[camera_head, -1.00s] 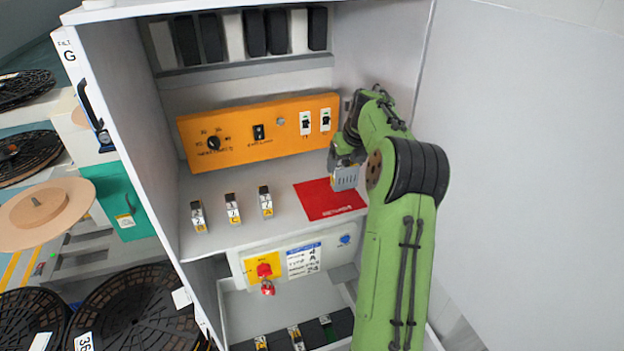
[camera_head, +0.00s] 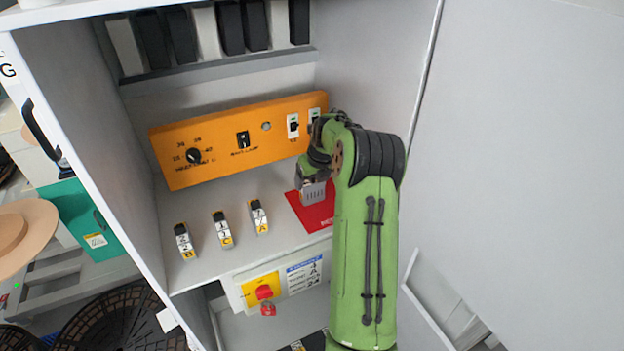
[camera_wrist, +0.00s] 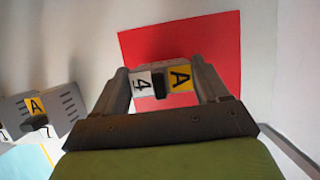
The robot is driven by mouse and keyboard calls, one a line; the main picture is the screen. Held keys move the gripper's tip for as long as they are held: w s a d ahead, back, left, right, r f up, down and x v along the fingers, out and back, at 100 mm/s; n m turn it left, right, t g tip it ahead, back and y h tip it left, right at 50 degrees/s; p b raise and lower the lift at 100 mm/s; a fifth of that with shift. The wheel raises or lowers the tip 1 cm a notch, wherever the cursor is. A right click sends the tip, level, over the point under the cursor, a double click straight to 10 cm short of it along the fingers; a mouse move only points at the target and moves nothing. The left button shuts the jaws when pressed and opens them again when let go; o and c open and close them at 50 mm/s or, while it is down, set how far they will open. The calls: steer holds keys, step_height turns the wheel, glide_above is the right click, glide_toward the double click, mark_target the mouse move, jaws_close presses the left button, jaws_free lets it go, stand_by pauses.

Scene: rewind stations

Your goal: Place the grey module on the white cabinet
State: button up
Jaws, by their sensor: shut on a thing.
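The grey module (camera_head: 314,194) is in my gripper (camera_head: 311,178), in front of the orange panel in the head view. In the wrist view, the module (camera_wrist: 162,80) has a white "4" label and a yellow "A" label and sits between the two fingers of my gripper (camera_wrist: 165,92), which is shut on it. The module is over the red patch; I cannot tell whether it touches the surface. The white cabinet (camera_head: 370,60) stands open around my gripper, with the red patch (camera_head: 322,214) on its shelf. My arm hides part of the patch.
Three small labelled modules (camera_head: 222,230) stand in a row on the shelf, left of the red patch. The orange panel (camera_head: 240,138) with switches is behind. A red knob (camera_head: 264,292) sits below the shelf edge. Dark and white blocks fill the upper rack (camera_head: 230,28).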

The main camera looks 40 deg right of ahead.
steer(key=shift+s+r, duration=0.1)
steer(key=o, duration=1.1)
steer(key=shift+f, duration=0.2)
steer(key=shift+o, duration=0.2)
steer(key=shift+r, duration=0.1)
